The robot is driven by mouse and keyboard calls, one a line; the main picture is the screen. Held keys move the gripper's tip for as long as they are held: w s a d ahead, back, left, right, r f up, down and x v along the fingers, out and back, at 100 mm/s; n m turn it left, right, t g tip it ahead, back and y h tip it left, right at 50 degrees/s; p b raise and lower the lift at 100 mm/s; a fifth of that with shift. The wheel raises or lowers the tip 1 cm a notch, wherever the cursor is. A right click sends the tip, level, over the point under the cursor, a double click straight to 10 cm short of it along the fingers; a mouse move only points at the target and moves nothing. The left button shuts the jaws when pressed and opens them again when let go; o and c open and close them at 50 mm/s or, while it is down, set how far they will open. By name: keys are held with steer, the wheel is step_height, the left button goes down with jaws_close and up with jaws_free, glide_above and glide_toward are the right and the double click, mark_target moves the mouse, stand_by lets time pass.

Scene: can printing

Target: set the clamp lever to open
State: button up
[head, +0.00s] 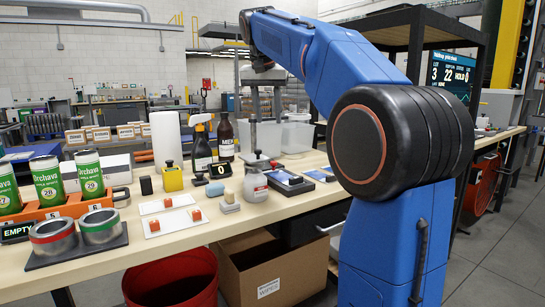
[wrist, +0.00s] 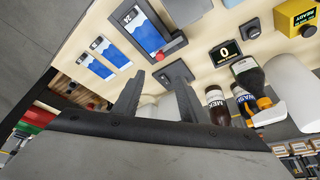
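A framed blue-and-white panel (wrist: 143,30) lies on the bench in the wrist view. A small red knob (wrist: 160,57) sits at its edge; it may be the clamp lever's end, but its setting cannot be read. In the head view my gripper (head: 265,117) hangs above the bench's back part, away from the panel.
A grey plate (wrist: 176,73) lies just beyond my fingers. A brown bottle (head: 226,138), a spray bottle (head: 201,148) and a yellow box (head: 173,179) stand left of my gripper. Several green cans (head: 47,181) stand in an orange rack at far left. A carton (head: 270,270) is below.

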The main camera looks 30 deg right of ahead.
mark_target(273, 162)
steer(key=x, duration=1.7)
steer(key=shift+w+d+f, duration=0.1)
steer(key=shift+w, duration=0.1)
steer(key=shift+c, duration=0.3)
jaws_close()
